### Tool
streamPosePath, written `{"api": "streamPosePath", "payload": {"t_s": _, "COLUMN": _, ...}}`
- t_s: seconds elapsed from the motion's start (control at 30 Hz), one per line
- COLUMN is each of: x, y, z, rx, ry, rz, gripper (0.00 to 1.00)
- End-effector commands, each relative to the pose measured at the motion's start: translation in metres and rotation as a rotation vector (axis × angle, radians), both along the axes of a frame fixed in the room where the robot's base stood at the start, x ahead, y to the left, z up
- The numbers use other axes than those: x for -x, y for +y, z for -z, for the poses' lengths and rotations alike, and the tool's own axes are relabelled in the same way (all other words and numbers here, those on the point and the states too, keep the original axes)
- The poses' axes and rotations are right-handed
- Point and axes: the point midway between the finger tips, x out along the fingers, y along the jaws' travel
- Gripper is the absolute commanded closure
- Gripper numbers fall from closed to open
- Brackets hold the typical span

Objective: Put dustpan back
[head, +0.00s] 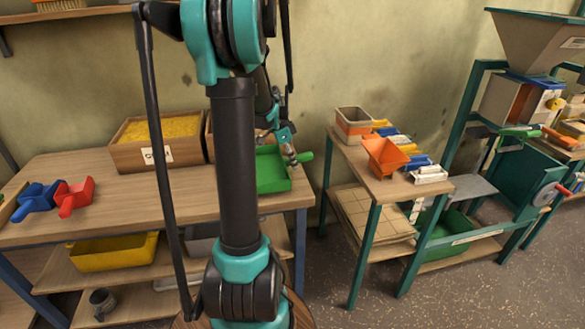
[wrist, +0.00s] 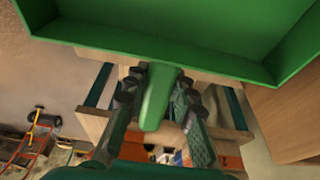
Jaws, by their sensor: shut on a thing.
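A green dustpan (head: 272,174) is at the right end of the left wooden table, beside a wooden crate. My gripper (head: 290,153) is shut on its handle (head: 306,157). In the wrist view the green pan (wrist: 190,30) fills the top, and its handle (wrist: 158,100) runs between the two fingers of my gripper (wrist: 160,115). I cannot tell whether the pan touches the tabletop or hangs just above it. A blue dustpan (head: 38,196) and a red dustpan (head: 75,197) lie side by side at the table's left.
A crate of yellow grain (head: 158,142) stands at the back of the table (head: 120,190). A yellow bin (head: 113,252) sits on the lower shelf. A green-framed machine (head: 475,120) stands beyond.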

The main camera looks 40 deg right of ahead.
Motion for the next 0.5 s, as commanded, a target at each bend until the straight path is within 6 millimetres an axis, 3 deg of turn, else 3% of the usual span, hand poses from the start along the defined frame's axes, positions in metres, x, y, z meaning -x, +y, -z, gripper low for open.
{"api": "streamPosePath", "payload": {"t_s": 0.2, "x": 0.0, "y": 0.0, "z": 0.028, "rx": 0.0, "ry": 0.0, "rz": 0.0, "gripper": 1.0}}
{"api": "streamPosePath", "payload": {"t_s": 0.5, "x": 0.0, "y": 0.0, "z": 0.031, "rx": 0.0, "ry": 0.0, "rz": 0.0, "gripper": 1.0}}
